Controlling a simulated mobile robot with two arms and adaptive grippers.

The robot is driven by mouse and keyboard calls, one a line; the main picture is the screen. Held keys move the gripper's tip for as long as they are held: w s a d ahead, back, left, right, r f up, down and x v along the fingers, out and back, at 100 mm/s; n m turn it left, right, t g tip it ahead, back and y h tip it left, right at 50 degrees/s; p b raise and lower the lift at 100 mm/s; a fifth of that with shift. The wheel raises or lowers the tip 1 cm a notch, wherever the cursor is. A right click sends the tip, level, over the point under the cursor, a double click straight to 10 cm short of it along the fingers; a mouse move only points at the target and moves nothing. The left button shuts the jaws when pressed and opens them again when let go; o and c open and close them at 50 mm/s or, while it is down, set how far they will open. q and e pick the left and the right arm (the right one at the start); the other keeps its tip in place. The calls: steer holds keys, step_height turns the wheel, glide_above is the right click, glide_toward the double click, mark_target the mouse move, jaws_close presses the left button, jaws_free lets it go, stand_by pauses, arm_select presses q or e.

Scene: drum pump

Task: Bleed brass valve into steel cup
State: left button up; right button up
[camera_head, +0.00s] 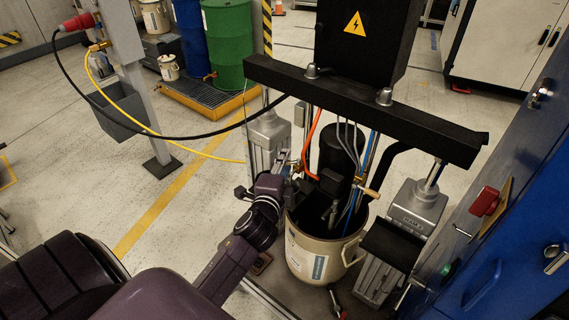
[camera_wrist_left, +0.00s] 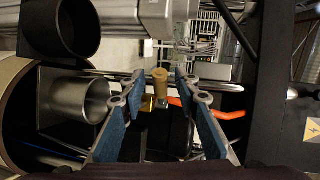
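A shiny steel cylinder, seemingly the steel cup (camera_wrist_left: 78,97), is left of the fingers in the wrist view. I cannot pick out the cup in the head view. My right gripper is not visible.
The beige drum (camera_head: 306,262) stands under the pump frame, its black crossbeam (camera_head: 360,108) overhead. An orange hose (camera_head: 312,135) and several cables hang close by. A grey cylinder (camera_head: 415,205) and blue cabinet (camera_head: 525,220) stand right.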

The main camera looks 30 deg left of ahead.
arm_select(q)
steer(key=v, duration=1.2)
stand_by(0.4)
steer(key=s+d+f+n+g+h, duration=0.1)
steer(key=s+d+f+g+h, duration=0.15)
steer(key=f, duration=1.05)
steer(key=s+d+f+n+g+h, duration=0.1)
steer(key=s+d+f+n+g, duration=0.2)
steer(key=f, duration=1)
steer(key=s+d+f+g+h, duration=0.25)
steer(key=s+f, duration=0.25)
steer(key=f, duration=0.8)
steer(key=s+f+n+g, duration=0.3)
steer(key=s+f, duration=0.6)
steer(key=s, duration=0.5)
steer(key=s+f+n+g, duration=0.3)
steer(key=s+f, duration=0.7)
steer(key=s, duration=0.4)
steer(key=shift+d+n+b, duration=0.15)
steer(key=shift+n+b, duration=0.15)
steer(key=shift+b, duration=0.1)
